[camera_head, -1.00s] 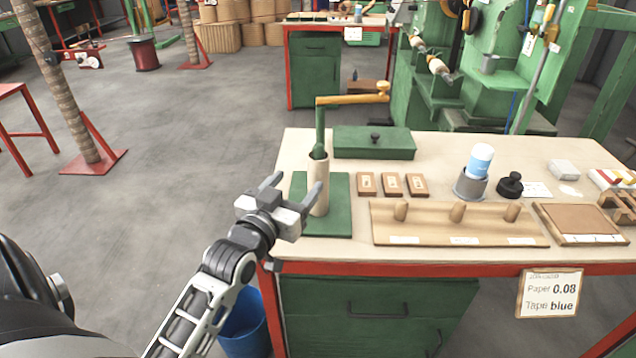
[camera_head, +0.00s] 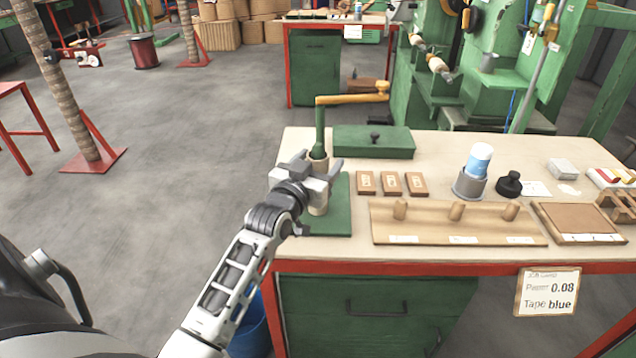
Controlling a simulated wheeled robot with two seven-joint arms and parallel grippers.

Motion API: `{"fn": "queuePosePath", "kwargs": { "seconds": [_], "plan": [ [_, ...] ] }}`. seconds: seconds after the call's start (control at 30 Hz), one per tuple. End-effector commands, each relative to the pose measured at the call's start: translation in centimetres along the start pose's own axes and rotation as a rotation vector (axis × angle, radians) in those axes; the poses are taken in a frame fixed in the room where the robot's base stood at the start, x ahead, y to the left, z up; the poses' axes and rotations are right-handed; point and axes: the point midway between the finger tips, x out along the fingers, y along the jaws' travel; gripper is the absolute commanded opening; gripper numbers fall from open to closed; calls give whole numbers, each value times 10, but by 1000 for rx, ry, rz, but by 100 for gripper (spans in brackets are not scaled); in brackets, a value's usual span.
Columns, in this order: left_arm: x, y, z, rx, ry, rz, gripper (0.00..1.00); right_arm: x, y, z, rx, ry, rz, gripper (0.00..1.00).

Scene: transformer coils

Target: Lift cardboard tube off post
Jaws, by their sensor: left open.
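A pale cardboard tube (camera_head: 318,204) stands upright around the lower part of a green post (camera_head: 320,130) with a crank arm on top. The post rises from a green base plate (camera_head: 340,220) at the table's left front. My left gripper (camera_head: 320,166) is open at the tube, with its fingers near the tube's upper part. The gripper body hides the tube's middle, so I cannot tell if the fingers touch it. My right gripper is not in view.
A crank arm with a wooden handle (camera_head: 382,89) reaches right above the tube. A green lidded box (camera_head: 373,143) stands behind. Small brown blocks (camera_head: 390,184) and a wooden peg board (camera_head: 455,232) lie to the right.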

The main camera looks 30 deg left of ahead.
Motion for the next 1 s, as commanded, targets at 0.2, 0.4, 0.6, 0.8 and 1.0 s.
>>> {"fn": "queuePosePath", "kwargs": {
  "seconds": [0.2, 0.4, 0.6, 0.8, 1.0],
  "plan": [
    [0, 0, 0, 0, 0, 0, 13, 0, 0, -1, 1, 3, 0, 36],
    [0, 0, 0, 0, 0, 0, 7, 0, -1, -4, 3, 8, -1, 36],
    [0, 0, -5, 0, 2, 0, 6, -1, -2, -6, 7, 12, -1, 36],
    [0, 0, -29, -1, 5, 0, 6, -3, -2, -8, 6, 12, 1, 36],
    [0, 0, -68, 0, 7, -1, 6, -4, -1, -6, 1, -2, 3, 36]
  ]
}}
